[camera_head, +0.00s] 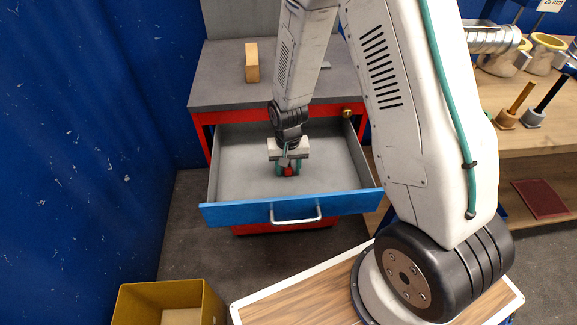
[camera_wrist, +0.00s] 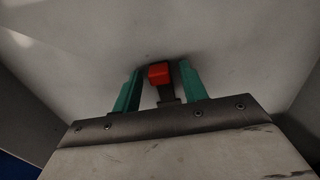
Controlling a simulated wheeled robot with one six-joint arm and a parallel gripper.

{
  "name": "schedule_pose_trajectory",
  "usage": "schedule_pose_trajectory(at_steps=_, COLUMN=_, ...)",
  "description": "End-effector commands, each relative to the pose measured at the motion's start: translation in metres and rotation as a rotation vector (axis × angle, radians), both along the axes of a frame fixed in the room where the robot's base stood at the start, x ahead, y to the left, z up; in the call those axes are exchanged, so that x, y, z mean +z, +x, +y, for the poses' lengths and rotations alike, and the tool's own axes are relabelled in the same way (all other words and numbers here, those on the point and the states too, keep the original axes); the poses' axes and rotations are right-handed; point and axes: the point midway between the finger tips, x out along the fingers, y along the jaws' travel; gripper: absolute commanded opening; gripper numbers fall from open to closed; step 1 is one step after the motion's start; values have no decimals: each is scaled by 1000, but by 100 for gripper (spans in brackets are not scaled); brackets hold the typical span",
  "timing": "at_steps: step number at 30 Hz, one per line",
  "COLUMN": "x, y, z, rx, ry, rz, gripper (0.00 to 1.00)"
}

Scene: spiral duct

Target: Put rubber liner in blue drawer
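The blue drawer (camera_head: 345,205) is pulled out of the red cabinet, with its grey inside showing. My gripper (camera_head: 288,170) points down inside it. In the wrist view my gripper (camera_wrist: 160,78) has its two green fingers apart. Between them is a small piece with a red end (camera_wrist: 159,73) and a dark body, with a gap to each finger. It also shows as a red spot in the head view (camera_head: 289,172), low in the drawer. I cannot tell for sure whether this piece is the rubber liner. A flat dark-red mat (camera_head: 541,199) lies on the bench's lower shelf at right.
A tan block (camera_head: 252,62) stands on the grey cabinet top (camera_head: 220,85). A yellow bin (camera_head: 150,295) is at the lower left. A wooden bench (camera_head: 545,130) with metal duct parts and tools is at the right.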

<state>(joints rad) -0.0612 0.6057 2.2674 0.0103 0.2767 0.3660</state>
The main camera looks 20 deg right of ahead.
Motion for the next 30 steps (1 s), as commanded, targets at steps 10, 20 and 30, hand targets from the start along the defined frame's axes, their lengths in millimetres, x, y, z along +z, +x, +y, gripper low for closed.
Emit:
schedule_pose_trajectory(at_steps=10, x=18, y=1, z=0, rx=0, ry=0, rz=-3, gripper=43)
schedule_pose_trajectory(at_steps=20, x=87, y=2, z=0, rx=0, ry=0, rz=-4, gripper=43)
schedule_pose_trajectory(at_steps=30, x=122, y=1, z=0, rx=0, ry=0, rz=0, gripper=43)
